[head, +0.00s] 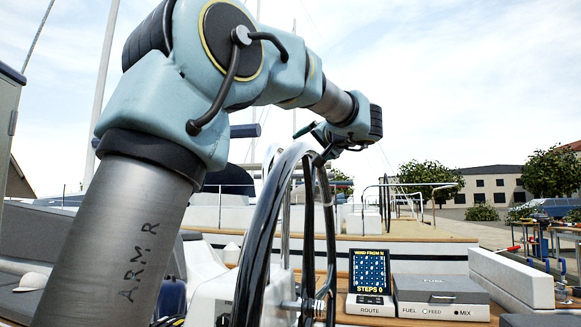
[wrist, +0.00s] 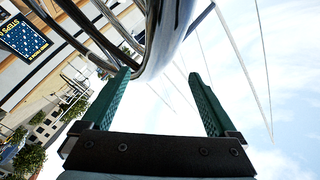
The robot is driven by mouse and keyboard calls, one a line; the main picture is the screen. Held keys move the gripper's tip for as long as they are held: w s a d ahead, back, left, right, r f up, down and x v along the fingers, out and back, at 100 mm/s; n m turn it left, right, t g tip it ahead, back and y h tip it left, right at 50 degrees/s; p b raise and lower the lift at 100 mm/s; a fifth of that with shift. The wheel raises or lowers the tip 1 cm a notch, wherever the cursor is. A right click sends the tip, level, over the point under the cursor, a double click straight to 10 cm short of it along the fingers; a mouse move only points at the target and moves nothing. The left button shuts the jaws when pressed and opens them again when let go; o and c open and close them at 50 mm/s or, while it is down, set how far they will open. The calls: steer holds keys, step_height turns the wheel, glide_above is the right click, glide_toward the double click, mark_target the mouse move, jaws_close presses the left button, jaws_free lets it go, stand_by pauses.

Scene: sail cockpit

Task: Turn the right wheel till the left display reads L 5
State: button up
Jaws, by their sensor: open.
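A large black steering wheel (head: 263,245) stands upright in the middle of the head view, seen nearly edge-on, with its spokes and hub inside the rim. My gripper (head: 320,143) is open at the top right of this rim. In the wrist view, the gripper (wrist: 160,74) has its two green fingers spread, and the glossy wheel rim (wrist: 170,38) comes down between and beyond the fingertips, close to the left finger. I cannot tell whether they touch. No display reading "L" shows. A dark screen (head: 370,272) reads "WIND FROM N" and "STEPS 0"; it also shows in the wrist view (wrist: 24,38).
The screen stands on a white base marked ROUTE (head: 370,304). Right of it is a grey-lidded FUEL box (head: 441,291) and a long white block (head: 511,280). A grey seat (head: 50,243) is at left. A dock, buildings and trees lie behind.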

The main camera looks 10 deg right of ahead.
mark_target(297, 152)
steer(key=w+p, duration=0.1)
steer(key=w, duration=0.2)
steer(key=w+a+p, duration=0.1)
steer(key=w+p, duration=0.1)
steer(key=w, duration=0.1)
steer(key=w+a+p, duration=0.1)
steer(key=w, duration=0.2)
steer(key=shift+w+p, duration=0.3)
steer(key=shift+p, duration=0.1)
steer(key=shift+w+a+f, duration=0.1)
steer(key=shift+w, duration=0.5)
steer(key=shift+c, duration=0.4)
jaws_close()
